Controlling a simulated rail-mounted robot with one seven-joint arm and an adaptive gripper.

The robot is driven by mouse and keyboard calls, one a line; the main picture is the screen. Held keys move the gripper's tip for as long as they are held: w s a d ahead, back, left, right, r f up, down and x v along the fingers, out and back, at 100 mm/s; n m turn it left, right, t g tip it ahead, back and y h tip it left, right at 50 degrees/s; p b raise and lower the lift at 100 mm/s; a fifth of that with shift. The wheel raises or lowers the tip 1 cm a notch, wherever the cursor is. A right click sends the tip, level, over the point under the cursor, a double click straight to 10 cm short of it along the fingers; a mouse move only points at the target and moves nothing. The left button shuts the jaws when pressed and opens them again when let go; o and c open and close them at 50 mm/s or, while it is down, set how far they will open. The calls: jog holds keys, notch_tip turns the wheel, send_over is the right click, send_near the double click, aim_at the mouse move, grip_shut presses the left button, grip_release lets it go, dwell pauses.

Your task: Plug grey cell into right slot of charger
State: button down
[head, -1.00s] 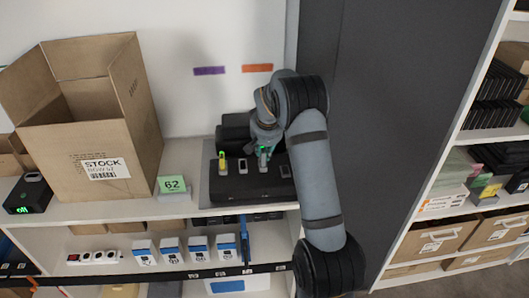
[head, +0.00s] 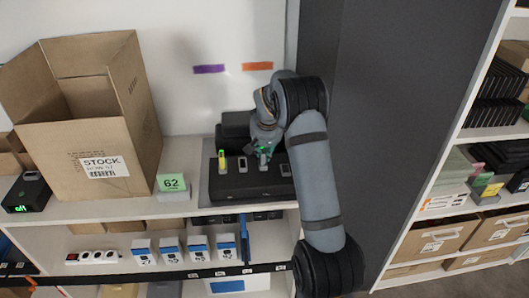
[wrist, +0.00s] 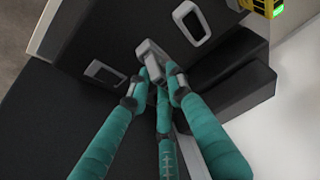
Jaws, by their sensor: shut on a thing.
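The black charger (head: 240,187) sits on the shelf top on a grey mat, with a row of pale-framed slots. A yellow-green cell (head: 222,160) stands in its far-left slot and shows at the top of the wrist view (wrist: 267,8). My gripper (head: 264,152) is at the third slot from the left, its teal fingers (wrist: 158,88) shut on the grey cell (wrist: 155,74). The cell's end is at that slot's frame; the fingers hide how deep it sits.
An open carton (head: 75,175) stands left of the charger, with a green "62" sign (head: 173,184) between them. A black box with a green display (head: 27,195) is at the far left. A dark panel (head: 375,120) rises on the right, close to my arm.

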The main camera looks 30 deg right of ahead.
jog(key=c, duration=1.5)
grip_release()
jog(key=v, duration=1.2)
